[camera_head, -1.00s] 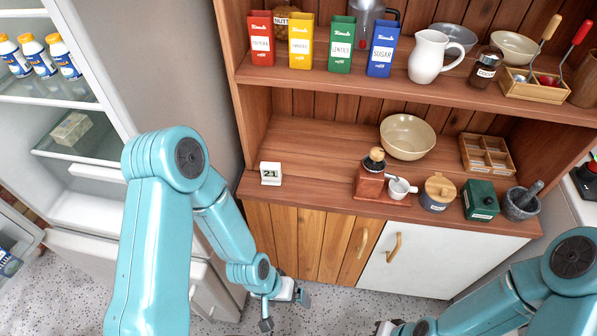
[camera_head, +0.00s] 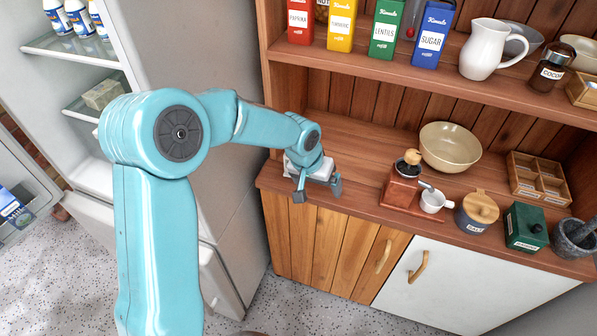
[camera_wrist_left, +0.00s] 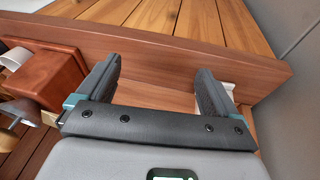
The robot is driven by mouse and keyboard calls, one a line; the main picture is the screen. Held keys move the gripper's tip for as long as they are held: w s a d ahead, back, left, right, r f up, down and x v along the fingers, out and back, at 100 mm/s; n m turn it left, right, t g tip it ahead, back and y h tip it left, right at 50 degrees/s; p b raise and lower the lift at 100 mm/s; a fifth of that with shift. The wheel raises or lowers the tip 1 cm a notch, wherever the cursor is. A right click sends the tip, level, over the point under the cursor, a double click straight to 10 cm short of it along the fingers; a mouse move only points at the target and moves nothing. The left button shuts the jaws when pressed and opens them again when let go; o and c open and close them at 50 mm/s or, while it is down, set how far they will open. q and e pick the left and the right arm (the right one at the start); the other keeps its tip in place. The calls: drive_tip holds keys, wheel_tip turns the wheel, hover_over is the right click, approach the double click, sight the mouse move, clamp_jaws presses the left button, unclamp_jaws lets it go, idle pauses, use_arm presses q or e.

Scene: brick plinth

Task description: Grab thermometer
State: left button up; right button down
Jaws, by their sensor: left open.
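I cannot make out a thermometer for certain. A small white piece (camera_wrist_left: 229,88) shows partly behind the right-hand finger in the left wrist view; it may be the white block marked 21 that stood on the counter's left end, but I cannot tell. My left gripper (camera_head: 318,190) is over the counter's left front edge, fingers apart and pointing down. In the left wrist view the gripper (camera_wrist_left: 158,85) is open, with the wooden edge and nothing held between its fingers. The gripper hides the counter spot behind it. My right gripper is out of view.
On the wooden counter (camera_head: 350,160) stand a coffee grinder (camera_head: 401,187), white cup (camera_head: 433,201), beige bowl (camera_head: 450,148), lidded jar (camera_head: 477,212), green box (camera_head: 525,226) and mortar (camera_head: 574,240). A shelf (camera_head: 430,75) with coloured tins runs above. An open fridge (camera_head: 190,60) is left.

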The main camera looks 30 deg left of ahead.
use_arm(q)
drive_tip(key=a+r+n+t+y+b, duration=0.1)
drive_tip(key=a+r+n+y+b, duration=0.15)
drive_tip(key=a+r, duration=0.8)
drive_tip(key=shift+m, duration=0.35)
drive_tip(key=x, duration=0.3)
drive_tip(key=w+x, duration=0.1)
drive_tip(key=x, duration=0.2)
drive_tip(key=d+b+x, duration=0.1)
drive_tip(key=x, duration=0.2)
drive_tip(key=shift+w+r, duration=0.15)
drive_tip(key=shift+r, duration=0.05)
drive_tip(key=x, duration=0.6)
drive_tip(key=shift+d+f, duration=0.1)
drive_tip(key=shift+f, duration=0.1)
drive_tip(key=shift+s+r, duration=0.1)
drive_tip(key=shift+s, duration=0.15)
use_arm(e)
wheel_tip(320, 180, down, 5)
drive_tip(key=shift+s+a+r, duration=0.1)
use_arm(q)
drive_tip(key=c, duration=1.1)
